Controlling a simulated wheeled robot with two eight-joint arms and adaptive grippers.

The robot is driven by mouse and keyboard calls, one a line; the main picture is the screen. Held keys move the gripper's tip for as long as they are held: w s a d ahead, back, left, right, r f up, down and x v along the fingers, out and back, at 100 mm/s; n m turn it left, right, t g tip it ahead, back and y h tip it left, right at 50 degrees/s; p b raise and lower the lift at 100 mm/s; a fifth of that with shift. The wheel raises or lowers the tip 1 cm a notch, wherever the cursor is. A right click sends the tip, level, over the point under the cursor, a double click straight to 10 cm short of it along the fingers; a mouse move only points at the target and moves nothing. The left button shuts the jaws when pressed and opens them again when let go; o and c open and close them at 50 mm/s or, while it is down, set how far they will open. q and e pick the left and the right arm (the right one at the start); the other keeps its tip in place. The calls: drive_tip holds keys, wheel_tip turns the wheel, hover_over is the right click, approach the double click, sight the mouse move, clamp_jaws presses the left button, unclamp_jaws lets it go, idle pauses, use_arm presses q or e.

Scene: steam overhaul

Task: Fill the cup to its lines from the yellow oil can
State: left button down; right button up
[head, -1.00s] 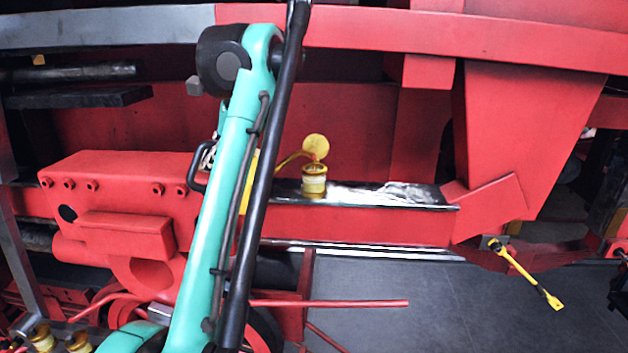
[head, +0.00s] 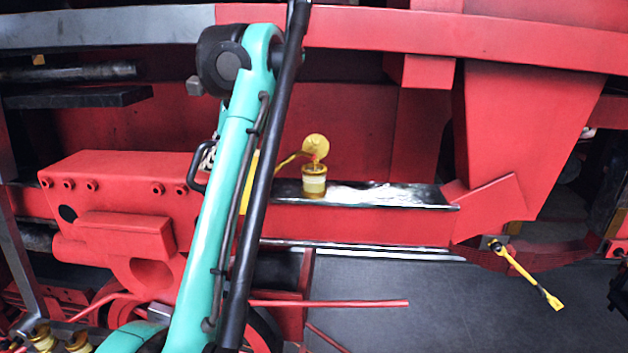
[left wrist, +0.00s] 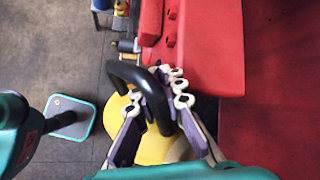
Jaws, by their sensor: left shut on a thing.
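The cup (head: 314,182) is a small brass-and-pale pot standing upright on the dark top of the red bar, with its round yellow lid (head: 316,145) raised behind it. The yellow oil can (head: 250,180) is mostly hidden behind my left arm. Its thin spout reaches right, with the tip over the cup's mouth. The oil level and the lines are too small to read. My left gripper (head: 208,155) is largely hidden by the arm. In the left wrist view its fingers (left wrist: 160,112) are shut on the can's black handle (left wrist: 128,72), above the yellow body (left wrist: 160,148). My right gripper is not in view.
Red frame beams run above and behind the cup. A bolted red block (head: 120,190) is left of the arm. The bar's top (head: 400,194) is clear right of the cup. A yellow-handled tool (head: 525,272) hangs lower right. More brass cups (head: 77,342) show lower left.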

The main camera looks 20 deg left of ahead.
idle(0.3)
use_arm(q)
drive_tip(key=shift+w+r, duration=0.2)
drive_tip(key=shift+r, duration=0.35)
drive_tip(key=shift+s, duration=0.1)
idle(0.4)
idle(0.4)
